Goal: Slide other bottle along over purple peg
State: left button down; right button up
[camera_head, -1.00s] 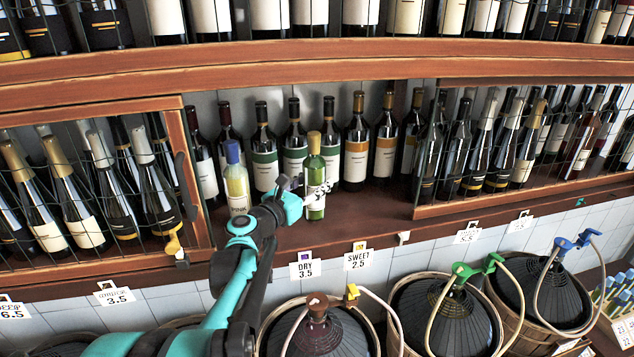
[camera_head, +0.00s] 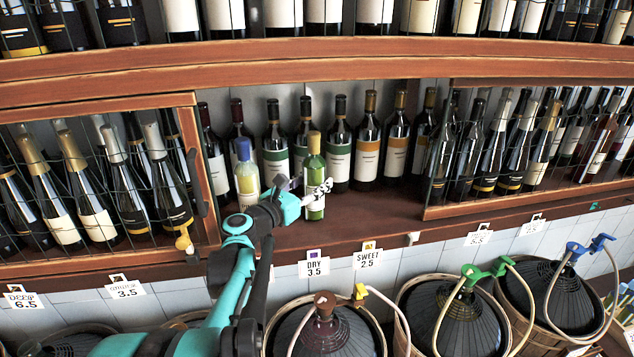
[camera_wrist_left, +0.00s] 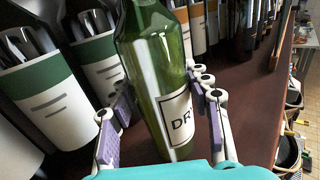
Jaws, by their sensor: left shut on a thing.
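My left gripper (camera_head: 305,192) is shut on a green bottle with a yellow cap (camera_head: 315,172), its fingers on either side of the body. In the left wrist view this bottle (camera_wrist_left: 155,75) shows a white label with "DR" readable. It is upright at the front of the shelf; whether its base touches is hard to tell. The purple peg (camera_head: 314,254) shows above the DRY 3.5 tag on the shelf's front edge, almost straight below the bottle in the head view. A pale yellow bottle with a blue cap (camera_head: 246,172) stands to the left, apart from the held bottle. My right gripper is not in view.
A row of dark bottles (camera_head: 338,145) stands close behind the held bottle. A wire-fronted door frame (camera_head: 200,165) bounds the shelf at left. Bare shelf (camera_head: 380,210) lies to the right. Basketed demijohns (camera_head: 440,310) stand below.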

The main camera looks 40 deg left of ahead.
pick_arm(q)
jog(key=shift+s+a, duration=0.2)
jog(key=shift+s, duration=0.05)
dwell(0.4)
jog(key=shift+s+a, duration=0.45)
jog(key=shift+s, duration=0.15)
jog(key=shift+s+a, duration=0.1)
jog(key=shift+s, duration=0.05)
jog(key=c, duration=0.6)
grip_release()
jog(key=shift+s, duration=0.1)
jog(key=s, duration=1.2)
jog(key=shift+d, duration=0.2)
